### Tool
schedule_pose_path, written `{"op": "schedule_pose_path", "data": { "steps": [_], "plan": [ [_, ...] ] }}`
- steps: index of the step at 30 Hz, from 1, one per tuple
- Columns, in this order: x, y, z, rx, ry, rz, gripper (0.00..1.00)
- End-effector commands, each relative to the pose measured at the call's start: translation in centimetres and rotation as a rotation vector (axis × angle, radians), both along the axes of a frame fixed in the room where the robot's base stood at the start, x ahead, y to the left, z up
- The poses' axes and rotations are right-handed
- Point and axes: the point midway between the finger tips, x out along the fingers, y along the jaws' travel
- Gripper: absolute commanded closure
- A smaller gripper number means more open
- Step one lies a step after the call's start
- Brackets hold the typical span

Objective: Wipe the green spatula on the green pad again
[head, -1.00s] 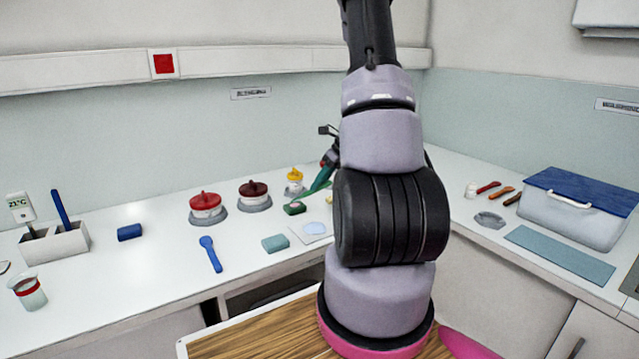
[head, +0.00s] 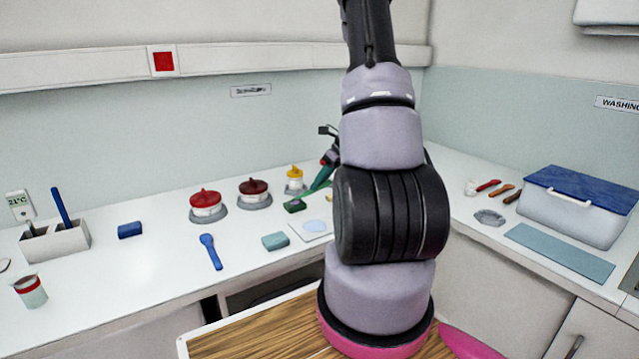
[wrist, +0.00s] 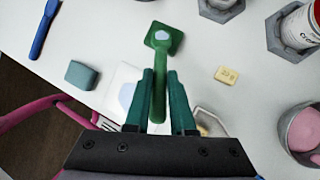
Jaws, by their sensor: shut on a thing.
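The green spatula (wrist: 158,85) is held by its handle between my gripper's fingers (wrist: 160,78) in the wrist view. Its head overlaps the dark green pad (wrist: 177,34); I cannot tell whether they touch. A pale spot shows at the spatula's head. In the head view the spatula (head: 322,181) slants down to the left toward the pad (head: 295,206), which lies on the white counter. My gripper (head: 331,158) is partly hidden behind my arm there.
A teal block (head: 275,241), a white card with a pale blue disc (head: 316,227) and a blue spoon (head: 211,252) lie near the pad. Red (head: 205,203), dark red (head: 254,191) and yellow-lidded (head: 294,178) jars stand behind. A yellow block (wrist: 227,75) lies right of the spatula.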

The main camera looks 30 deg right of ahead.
Motion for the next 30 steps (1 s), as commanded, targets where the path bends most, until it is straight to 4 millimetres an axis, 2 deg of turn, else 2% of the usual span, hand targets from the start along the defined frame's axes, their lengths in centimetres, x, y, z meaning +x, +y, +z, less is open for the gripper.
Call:
{"op": "schedule_pose_path", "data": {
  "steps": [14,30],
  "plan": [
    [-0.1,0.0,-0.1,0.000,0.001,0.000,1.00],
    [-1.3,-0.8,0.0,0.000,0.000,0.000,1.00]
  ]
}}
